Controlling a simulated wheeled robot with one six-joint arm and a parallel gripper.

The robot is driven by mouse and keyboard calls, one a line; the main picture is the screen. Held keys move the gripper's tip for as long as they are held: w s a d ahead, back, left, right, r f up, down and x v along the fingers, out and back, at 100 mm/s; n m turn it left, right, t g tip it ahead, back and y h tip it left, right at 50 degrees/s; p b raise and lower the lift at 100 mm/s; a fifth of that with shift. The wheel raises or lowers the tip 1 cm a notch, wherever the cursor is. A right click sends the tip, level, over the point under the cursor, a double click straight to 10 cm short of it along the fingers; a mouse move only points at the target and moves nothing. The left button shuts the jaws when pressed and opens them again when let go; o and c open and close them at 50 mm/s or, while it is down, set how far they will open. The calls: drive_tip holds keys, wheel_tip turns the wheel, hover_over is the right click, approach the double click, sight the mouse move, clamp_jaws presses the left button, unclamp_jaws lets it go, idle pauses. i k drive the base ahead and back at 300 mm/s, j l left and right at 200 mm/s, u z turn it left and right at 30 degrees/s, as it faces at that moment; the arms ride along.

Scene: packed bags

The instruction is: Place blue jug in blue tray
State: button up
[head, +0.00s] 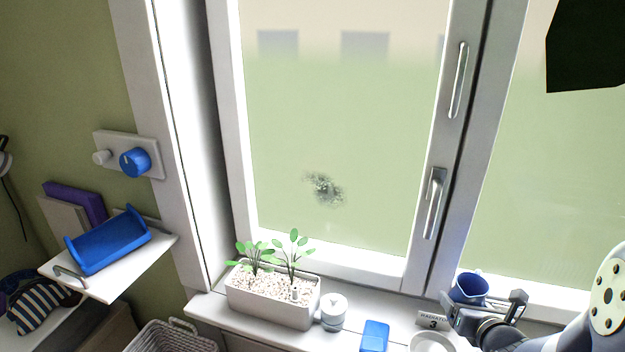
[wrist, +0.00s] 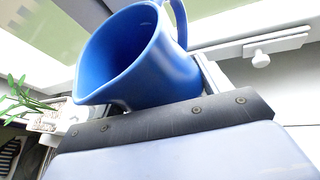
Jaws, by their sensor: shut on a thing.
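The blue jug (head: 468,288) is at the lower right in the head view, by the window, in my gripper (head: 487,308). The jug (wrist: 150,65) fills much of the wrist view, its open mouth facing the camera and its handle at the top. My gripper is shut on the jug; the fingers are partly hidden by it. I cannot tell whether the jug touches the sill. The blue tray (head: 108,245) is at the left in the head view, on a small white shelf, and looks empty.
A planter (head: 272,300) with green plants, a white lidded pot (head: 334,311) and a blue block (head: 374,337) stand on the white windowsill between jug and tray. A purple box (head: 75,203) is behind the tray. A basket (head: 172,338) is below. A blue knob (head: 135,162) is on the wall.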

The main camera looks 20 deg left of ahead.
sight(120, 245)
drive_tip(key=k+j+u, duration=0.1)
drive_tip(key=k, duration=0.45)
drive_tip(key=u, duration=1.15)
